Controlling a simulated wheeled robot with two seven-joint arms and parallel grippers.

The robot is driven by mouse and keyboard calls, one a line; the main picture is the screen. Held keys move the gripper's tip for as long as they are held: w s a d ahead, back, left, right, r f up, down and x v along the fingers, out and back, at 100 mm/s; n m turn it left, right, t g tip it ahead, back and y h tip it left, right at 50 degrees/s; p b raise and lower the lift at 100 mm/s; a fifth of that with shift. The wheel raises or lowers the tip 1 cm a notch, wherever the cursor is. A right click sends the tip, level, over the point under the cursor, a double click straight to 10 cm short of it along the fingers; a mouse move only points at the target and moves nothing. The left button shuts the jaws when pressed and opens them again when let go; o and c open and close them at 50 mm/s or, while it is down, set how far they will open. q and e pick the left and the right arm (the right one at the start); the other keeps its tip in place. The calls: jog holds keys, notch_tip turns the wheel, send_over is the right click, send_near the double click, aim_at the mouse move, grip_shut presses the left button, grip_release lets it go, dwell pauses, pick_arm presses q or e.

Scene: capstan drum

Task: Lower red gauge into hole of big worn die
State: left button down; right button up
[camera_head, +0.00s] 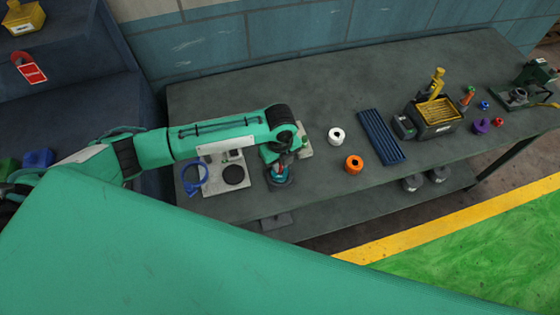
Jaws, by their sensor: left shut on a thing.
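My left gripper (279,166) is over the bench, pointing down, and is shut on the red gauge. Only a small bit of red shows between the fingertips; my fingers and wrist hide the rest. Right below it is a dark round block (279,181) that looks like the big worn die. Its hole is hidden by the gripper, and I cannot tell whether the gauge is in the hole or above it. My right gripper is out of view.
To the right are a white spool (336,135), an orange spool (354,164), a blue ribbed mat (381,137) and a yellow-topped box (436,118). The bench's back middle is clear.

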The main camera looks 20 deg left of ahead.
pick_arm(q)
jog(key=shift+p, duration=0.35)
dwell(0.4)
jog(key=shift+f, duration=0.35)
dwell(0.6)
jog(key=shift+r+p, duration=0.1)
jog(key=shift+p, duration=0.4)
jog(key=shift+f, duration=0.35)
dwell(0.7)
jog(key=shift+p, duration=0.4)
jog(key=shift+f, duration=0.25)
dwell(0.9)
jog(key=shift+p, duration=0.35)
jog(key=shift+f, duration=0.2)
dwell(0.7)
jog(key=shift+p, duration=0.55)
dwell(0.5)
